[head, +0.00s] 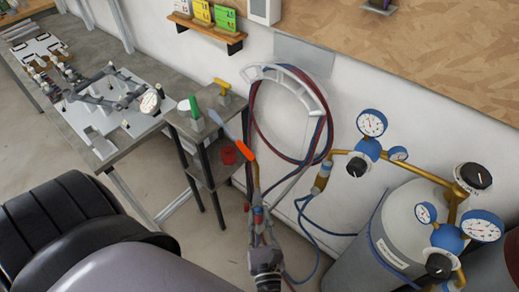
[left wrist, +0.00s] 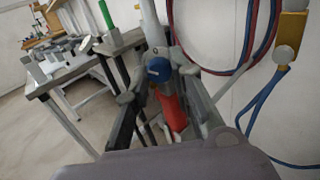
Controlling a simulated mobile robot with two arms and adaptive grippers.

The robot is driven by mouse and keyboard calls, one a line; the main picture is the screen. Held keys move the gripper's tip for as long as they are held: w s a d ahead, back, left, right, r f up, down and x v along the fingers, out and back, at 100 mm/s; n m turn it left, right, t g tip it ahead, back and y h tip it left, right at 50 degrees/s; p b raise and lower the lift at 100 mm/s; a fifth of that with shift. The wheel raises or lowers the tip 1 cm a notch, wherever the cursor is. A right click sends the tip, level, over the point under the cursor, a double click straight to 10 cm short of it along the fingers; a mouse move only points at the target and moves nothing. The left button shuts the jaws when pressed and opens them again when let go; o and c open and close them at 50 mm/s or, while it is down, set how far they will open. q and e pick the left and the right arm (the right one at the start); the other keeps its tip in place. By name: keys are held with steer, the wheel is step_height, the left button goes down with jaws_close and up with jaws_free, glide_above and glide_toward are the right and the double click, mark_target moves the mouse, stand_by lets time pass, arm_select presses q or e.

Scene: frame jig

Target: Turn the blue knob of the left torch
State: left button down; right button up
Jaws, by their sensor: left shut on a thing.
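The left torch (left wrist: 172,105) shows in the left wrist view, with a red handle and a grey tube running upward. Its blue knob (left wrist: 158,70) faces the camera, in the gap between my fingers. My left gripper (left wrist: 160,85) is shut on the torch, one finger on each side. In the head view the gripper (head: 258,213) is at the lower middle, in front of the wall; red and blue parts show at its fingers. The exact finger contact is partly hidden. My right gripper is not in view.
A hose coil (head: 323,103) hangs on the wall. Gas cylinders with gauges (head: 371,123) stand at the right. A small stand (head: 176,122) holds a green item (head: 195,112). A workbench with a frame jig (head: 95,130) is at the left. Blue hoses hang near the gripper.

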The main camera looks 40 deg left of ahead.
arm_select(q)
steer(key=shift+f+m+b, duration=0.15)
steer(key=shift+m+b, duration=0.65)
steer(key=shift+b, duration=0.15)
steer(key=shift+m+b, duration=0.45)
steer(key=shift+m, duration=0.85)
steer(key=m, duration=0.3)
steer(key=shift+r+m, duration=0.2)
steer(key=shift+m, duration=0.1)
steer(key=m+p, duration=0.1)
steer(key=m, duration=0.3)
steer(key=shift+a+m+t, duration=0.1)
steer(key=shift+m+t, duration=0.3)
